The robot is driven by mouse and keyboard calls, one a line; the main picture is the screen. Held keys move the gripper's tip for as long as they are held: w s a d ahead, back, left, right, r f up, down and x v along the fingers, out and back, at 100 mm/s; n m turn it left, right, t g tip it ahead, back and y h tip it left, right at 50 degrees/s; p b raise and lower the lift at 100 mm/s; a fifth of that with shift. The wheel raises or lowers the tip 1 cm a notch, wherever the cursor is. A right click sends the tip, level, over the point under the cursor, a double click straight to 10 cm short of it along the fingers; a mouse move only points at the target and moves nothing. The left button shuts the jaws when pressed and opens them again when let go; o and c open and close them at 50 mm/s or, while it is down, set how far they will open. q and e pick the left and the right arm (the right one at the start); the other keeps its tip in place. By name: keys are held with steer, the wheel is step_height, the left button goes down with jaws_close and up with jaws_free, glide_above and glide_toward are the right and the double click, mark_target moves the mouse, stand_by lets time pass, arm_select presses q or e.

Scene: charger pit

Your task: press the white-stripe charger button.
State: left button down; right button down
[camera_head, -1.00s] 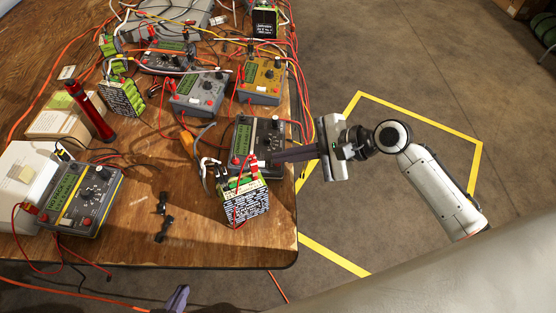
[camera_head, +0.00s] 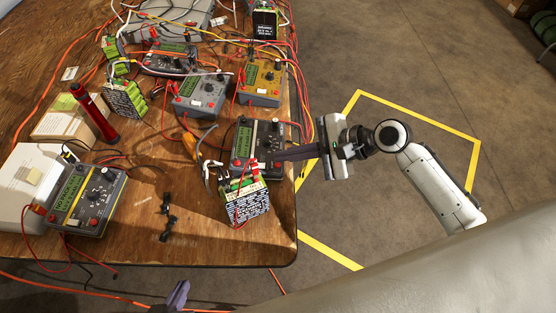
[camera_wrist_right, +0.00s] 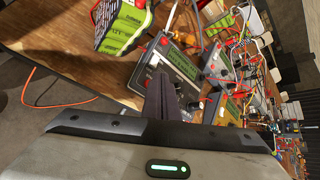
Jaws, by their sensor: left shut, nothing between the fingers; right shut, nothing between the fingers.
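A dark charger (camera_head: 247,136) with a green screen, dark knobs and a pale stripe beside the screen sits near the table's right edge. It also shows in the right wrist view (camera_wrist_right: 181,66). My right gripper (camera_head: 281,155) is shut and empty, its fingers reaching in from the right over this charger's front right part. In the right wrist view the fingers (camera_wrist_right: 161,84) hide part of its face; I cannot tell whether they touch a button. Another dark charger (camera_head: 86,200), with a yellow stripe, sits at the left. My left gripper (camera_head: 180,291) is shut and empty at the bottom edge.
A green battery pack (camera_head: 247,203) stands right in front of the dark charger. A grey charger (camera_head: 200,96) and a yellow charger (camera_head: 261,82) stand behind. Loose cables cross the wooden table (camera_head: 130,238). Black clips (camera_head: 168,220) lie at front.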

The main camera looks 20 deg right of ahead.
steer(key=shift+s+d+r+p, duration=0.1)
steer(key=shift+d+r+p, duration=0.15)
steer(key=shift+r+p, duration=0.7)
steer(key=shift+s+d+r+p, duration=0.1)
steer(key=shift+d+r+p, duration=0.2)
steer(key=shift+r, duration=1.25)
steer(key=shift+a, duration=0.15)
